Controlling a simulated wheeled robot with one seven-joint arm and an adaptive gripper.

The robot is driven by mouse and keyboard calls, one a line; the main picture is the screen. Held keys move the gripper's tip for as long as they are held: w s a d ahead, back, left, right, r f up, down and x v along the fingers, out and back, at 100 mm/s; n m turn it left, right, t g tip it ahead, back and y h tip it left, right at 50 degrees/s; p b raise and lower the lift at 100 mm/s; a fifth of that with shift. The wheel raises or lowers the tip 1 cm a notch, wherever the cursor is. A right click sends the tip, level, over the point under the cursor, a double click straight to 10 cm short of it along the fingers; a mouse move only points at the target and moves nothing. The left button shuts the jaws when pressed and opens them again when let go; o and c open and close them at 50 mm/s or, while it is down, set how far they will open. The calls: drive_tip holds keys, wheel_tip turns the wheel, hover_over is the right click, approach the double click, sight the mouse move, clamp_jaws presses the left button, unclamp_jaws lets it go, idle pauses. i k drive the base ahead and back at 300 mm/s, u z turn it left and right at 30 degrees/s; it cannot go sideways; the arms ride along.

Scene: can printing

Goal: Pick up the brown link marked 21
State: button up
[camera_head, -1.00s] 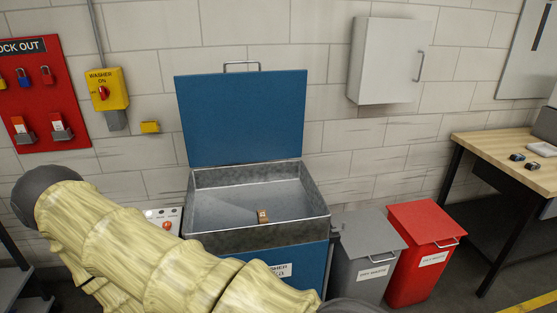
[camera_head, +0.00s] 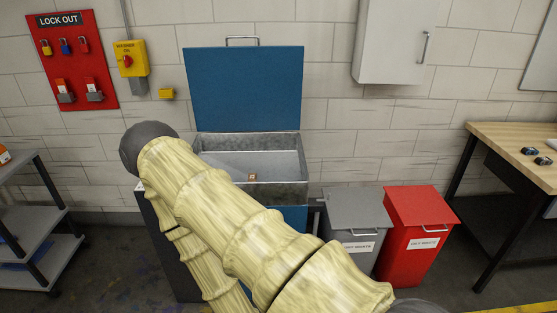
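A small brown link (camera_head: 252,177) lies inside the open metal basin (camera_head: 284,192) of the blue washer, on its floor near the middle. Its marking is too small to read now. The washer's blue lid (camera_head: 248,88) stands open against the wall. My arm, in a pale yellow sleeve, crosses the front of the washer and hides much of its left and front side. My gripper does not show in this view, so its state and distance to the link are hidden.
A grey bin (camera_head: 358,212) and a red bin (camera_head: 417,215) stand right of the washer. A wooden-topped table (camera_head: 520,150) is at the far right. A grey shelf cart (camera_head: 40,225) stands at left. A red lock-out board (camera_head: 75,60) and yellow switch (camera_head: 130,59) hang on the wall.

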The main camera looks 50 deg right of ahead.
sight(252, 176)
drive_tip(key=z, duration=1)
drive_tip(key=i, duration=0.15)
drive_tip(key=z, duration=0.05)
